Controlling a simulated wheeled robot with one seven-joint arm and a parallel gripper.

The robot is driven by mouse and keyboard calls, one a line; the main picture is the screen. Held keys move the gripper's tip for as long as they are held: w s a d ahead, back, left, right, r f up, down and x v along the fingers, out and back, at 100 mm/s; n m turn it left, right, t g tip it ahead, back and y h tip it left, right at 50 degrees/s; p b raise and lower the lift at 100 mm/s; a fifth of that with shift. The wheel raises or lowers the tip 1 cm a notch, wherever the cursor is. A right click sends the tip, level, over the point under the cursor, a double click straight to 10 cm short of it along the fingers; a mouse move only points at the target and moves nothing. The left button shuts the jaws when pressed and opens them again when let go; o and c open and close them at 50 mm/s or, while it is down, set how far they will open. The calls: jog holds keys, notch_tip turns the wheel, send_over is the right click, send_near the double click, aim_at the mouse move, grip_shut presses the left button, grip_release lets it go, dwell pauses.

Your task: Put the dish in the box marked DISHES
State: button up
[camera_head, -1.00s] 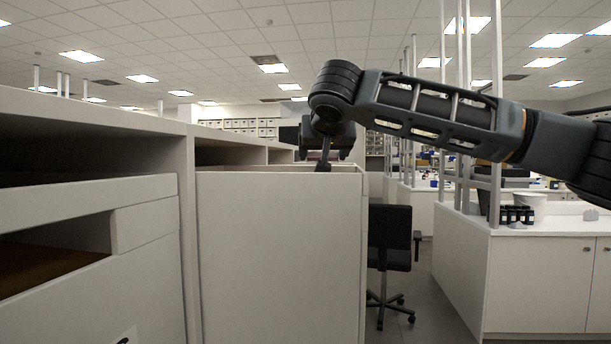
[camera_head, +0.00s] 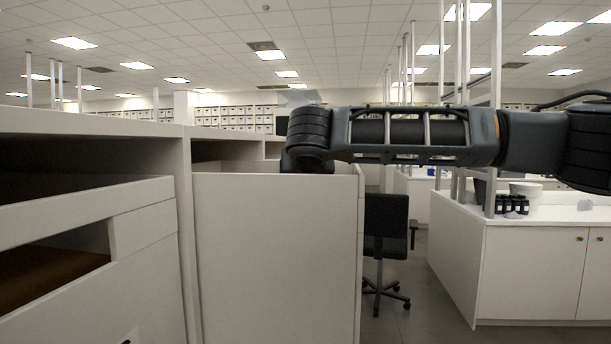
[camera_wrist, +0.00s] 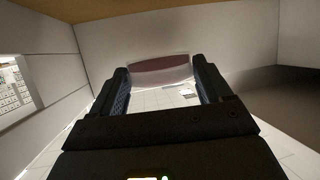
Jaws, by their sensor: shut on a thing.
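My gripper (camera_wrist: 160,82) shows in the wrist view with its two dark fingers apart, shut on a pale, see-through thing that I take for the dish (camera_wrist: 162,76). A dark reddish-brown band shows along its far side; I cannot tell if it belongs to the dish. In the head view my arm reaches across from the right, and its wrist is at the top edge of the tall pale panel. My fingers cannot be made out there. A faint translucent shape (camera_head: 298,97) shows above the wrist, possibly the dish. No box marked DISHES can be read in either view.
The tall pale panel (camera_head: 275,255) stands close below my wrist. A pale cabinet with open compartments (camera_head: 145,225) is at the left. A black chair (camera_head: 386,228) stands behind the panel. A white counter (camera_head: 540,215) with dark jars (camera_head: 512,204) is at the right.

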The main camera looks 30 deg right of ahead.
jog(key=shift+f+b, duration=0.6)
jog(key=o, duration=1)
jog(key=shift+f, duration=0.2)
jog(key=shift+c, duration=0.2)
jog(key=shift+r, duration=0.15)
jog(key=shift+r+p, duration=0.25)
jog(key=shift+p, duration=0.25)
jog(key=b+v, duration=0.2)
jog(key=v, duration=0.6)
jog(key=shift+w+r, duration=0.2)
jog(key=shift+r, duration=0.15)
